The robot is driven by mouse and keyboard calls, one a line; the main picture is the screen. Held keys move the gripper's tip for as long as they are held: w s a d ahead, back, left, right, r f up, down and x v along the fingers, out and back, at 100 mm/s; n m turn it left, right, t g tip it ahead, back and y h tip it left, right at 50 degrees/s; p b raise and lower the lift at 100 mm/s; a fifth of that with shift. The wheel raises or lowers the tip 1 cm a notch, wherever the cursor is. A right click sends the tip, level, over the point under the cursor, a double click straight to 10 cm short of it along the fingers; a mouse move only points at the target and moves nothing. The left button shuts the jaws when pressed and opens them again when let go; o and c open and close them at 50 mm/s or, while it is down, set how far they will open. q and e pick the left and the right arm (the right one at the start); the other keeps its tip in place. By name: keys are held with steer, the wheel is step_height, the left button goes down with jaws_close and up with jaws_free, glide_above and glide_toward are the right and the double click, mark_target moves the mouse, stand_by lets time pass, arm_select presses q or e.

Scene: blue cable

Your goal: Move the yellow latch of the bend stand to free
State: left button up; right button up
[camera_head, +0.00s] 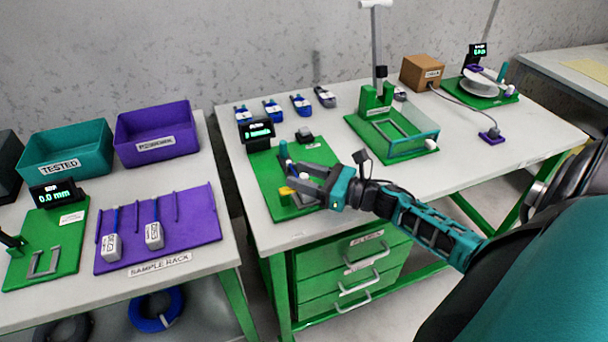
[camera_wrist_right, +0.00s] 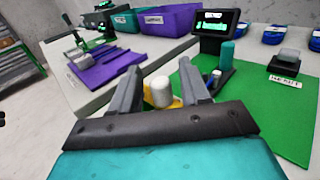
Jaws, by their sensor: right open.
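The bend stand is a green base plate (camera_head: 267,178) with a dark display at its back, on the near left part of the middle table. Its yellow latch (camera_head: 286,191) shows at the left end of my right gripper (camera_head: 292,177). In the wrist view, the yellow latch (camera_wrist_right: 150,97) lies between the two grey fingers of the open right gripper (camera_wrist_right: 160,72), partly hidden by a pale round cylinder (camera_wrist_right: 161,91). I cannot tell whether a finger touches the latch. My left gripper is not in view.
A teal post (camera_wrist_right: 227,54) and the stand's display (camera_wrist_right: 214,32) rise just beyond the fingers. A grey button block (camera_wrist_right: 287,60) sits to the right. A green fixture with a clear guard (camera_head: 413,143) stands farther right. The purple sample rack (camera_head: 190,232) is on the left table.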

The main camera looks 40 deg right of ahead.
steer(key=shift+c, duration=0.4)
jaws_close()
